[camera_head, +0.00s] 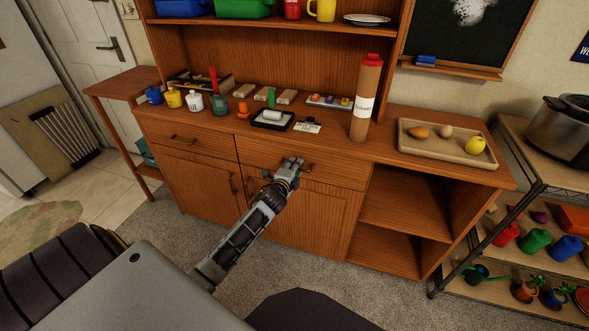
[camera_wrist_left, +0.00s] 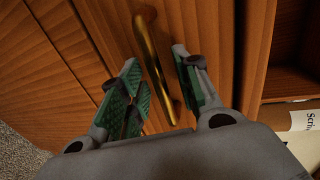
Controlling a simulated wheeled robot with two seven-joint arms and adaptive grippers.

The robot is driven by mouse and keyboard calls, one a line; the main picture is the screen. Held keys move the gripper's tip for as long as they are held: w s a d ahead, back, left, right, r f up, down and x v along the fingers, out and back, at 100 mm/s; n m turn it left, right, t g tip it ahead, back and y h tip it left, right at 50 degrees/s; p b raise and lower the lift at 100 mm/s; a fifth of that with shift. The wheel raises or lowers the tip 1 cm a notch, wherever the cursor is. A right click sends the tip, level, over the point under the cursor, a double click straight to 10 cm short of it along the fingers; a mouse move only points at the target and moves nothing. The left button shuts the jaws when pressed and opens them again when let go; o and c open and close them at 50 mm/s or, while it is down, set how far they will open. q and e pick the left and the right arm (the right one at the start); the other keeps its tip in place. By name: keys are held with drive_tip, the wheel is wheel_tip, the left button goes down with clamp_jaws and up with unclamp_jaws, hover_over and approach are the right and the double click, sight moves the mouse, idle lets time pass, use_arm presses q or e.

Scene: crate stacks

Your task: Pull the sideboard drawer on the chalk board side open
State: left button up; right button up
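The sideboard (camera_head: 215,150) has two drawers under its top. The drawer on the chalk board side (camera_head: 335,172) is the right one, and its front looks flush and closed. Its brass handle (camera_head: 309,168) is partly hidden by my left gripper (camera_head: 295,168). In the left wrist view the brass handle (camera_wrist_left: 155,65) runs between the two green-padded fingers of my left gripper (camera_wrist_left: 157,62). The fingers are open, one on each side of the bar, with gaps visible. The chalk board (camera_head: 470,35) hangs at upper right. My right gripper is not in view.
The left drawer (camera_head: 185,135) is closed too. A capped cardboard tube (camera_head: 366,95) stands on the top near the right drawer, and a wooden tray (camera_head: 430,155) with food lies farther right. Cupboard doors (camera_head: 310,215) are below. Open carpet (camera_head: 175,245) lies in front.

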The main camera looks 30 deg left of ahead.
use_arm(q)
drive_tip(key=shift+c, duration=0.3)
clamp_jaws()
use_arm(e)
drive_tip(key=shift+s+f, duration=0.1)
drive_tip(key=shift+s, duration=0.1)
